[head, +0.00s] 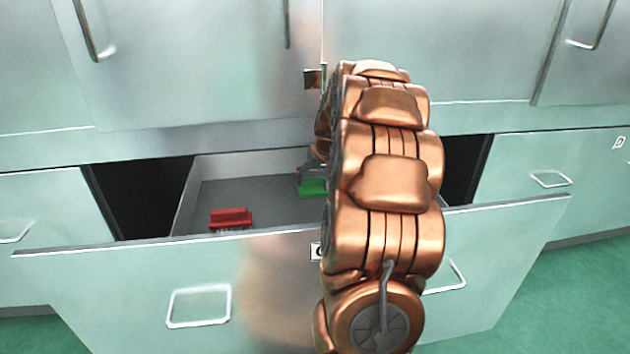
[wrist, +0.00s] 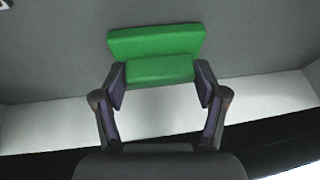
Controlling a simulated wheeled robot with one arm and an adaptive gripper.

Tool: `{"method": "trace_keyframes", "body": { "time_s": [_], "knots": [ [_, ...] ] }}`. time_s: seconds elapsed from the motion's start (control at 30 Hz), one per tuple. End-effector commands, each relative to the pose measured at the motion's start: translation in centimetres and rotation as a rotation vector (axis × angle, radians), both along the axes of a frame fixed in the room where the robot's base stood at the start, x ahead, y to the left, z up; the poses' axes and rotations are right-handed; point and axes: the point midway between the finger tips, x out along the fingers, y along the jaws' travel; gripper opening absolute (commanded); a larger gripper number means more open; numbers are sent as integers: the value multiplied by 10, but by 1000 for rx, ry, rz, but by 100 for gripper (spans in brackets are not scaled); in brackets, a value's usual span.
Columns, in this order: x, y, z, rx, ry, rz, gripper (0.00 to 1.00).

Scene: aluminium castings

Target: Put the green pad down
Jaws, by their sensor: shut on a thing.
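The green pad (head: 313,187) is inside the open drawer (head: 186,207), right of its middle; my arm hides part of it in the head view. In the wrist view the green pad (wrist: 155,42) has a wide flat part and a narrower block toward me. My gripper (wrist: 160,85) is shut on the narrower block, one finger on each side. In the head view my gripper (head: 312,172) reaches down into the drawer from above the pad. I cannot tell whether the pad touches the drawer floor.
A red brush-like block (head: 231,218) lies in the drawer at the left, near the front panel. The drawer floor between it and the pad is clear. The drawer front (head: 130,262) stands out from the cabinet, with closed cabinet doors (head: 190,60) above.

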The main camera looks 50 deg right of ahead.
Motion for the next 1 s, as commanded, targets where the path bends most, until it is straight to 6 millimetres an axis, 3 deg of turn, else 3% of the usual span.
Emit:
{"method": "trace_keyframes", "body": {
  "time_s": [0.13, 0.17, 0.37, 0.9, 1.0],
  "knots": [
    [-1, 5, -8, 17, 12, 3, 22],
    [-1, 5, -8, 18, 12, 3, 74],
    [-2, 4, -8, 15, 11, 2, 95],
    [-2, 2, -11, 10, 8, 0, 95],
    [-6, 4, 4, 10, 6, 0, 95]
  ]
}}
